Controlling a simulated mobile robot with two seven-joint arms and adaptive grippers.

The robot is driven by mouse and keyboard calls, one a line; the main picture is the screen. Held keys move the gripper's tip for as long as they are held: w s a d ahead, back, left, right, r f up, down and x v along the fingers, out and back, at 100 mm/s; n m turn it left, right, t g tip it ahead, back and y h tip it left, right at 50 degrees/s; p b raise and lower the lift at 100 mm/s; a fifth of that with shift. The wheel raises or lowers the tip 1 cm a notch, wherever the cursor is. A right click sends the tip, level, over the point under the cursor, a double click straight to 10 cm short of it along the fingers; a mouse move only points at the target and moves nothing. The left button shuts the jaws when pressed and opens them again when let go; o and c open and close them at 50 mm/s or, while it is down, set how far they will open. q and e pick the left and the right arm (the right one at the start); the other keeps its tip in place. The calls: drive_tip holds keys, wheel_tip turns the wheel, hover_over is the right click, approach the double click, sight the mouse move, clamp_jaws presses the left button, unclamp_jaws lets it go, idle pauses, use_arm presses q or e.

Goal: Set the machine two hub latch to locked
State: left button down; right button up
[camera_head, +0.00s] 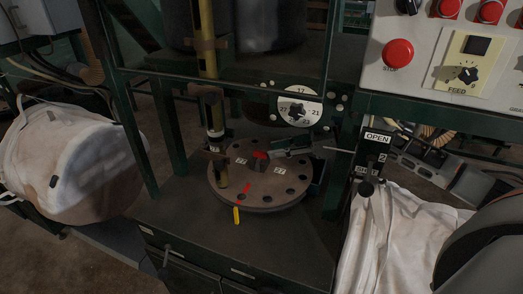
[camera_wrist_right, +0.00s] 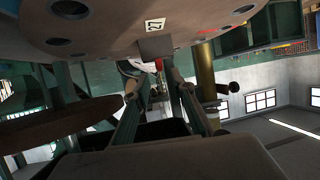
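The hub (camera_head: 257,166) stands at the middle of the dark round plate (camera_head: 275,205), with a red latch piece (camera_head: 261,155) on top. My right gripper (camera_head: 275,153) reaches in from the right, with its fingertips close beside the hub and latch. In the right wrist view its two long fingers (camera_wrist_right: 155,72) are spread apart, and a small red part (camera_wrist_right: 159,64) shows between or just beyond their tips. I cannot tell whether they touch it. The latch's exact setting is too small to read. My left gripper is not in view.
A yellow-brown post (camera_head: 214,115) stands left of the hub. A white numbered dial (camera_head: 299,106) is behind it. An OPEN sign (camera_head: 377,137) and a control panel (camera_head: 455,60) with red buttons are at right. White bags (camera_head: 75,165) lie left and right.

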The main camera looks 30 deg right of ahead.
sight(260, 154)
drive_tip(key=x, duration=0.4)
drive_tip(key=shift+w+a+f, duration=0.1)
drive_tip(key=shift+w+a, duration=0.15)
drive_tip(key=shift+w, duration=0.05)
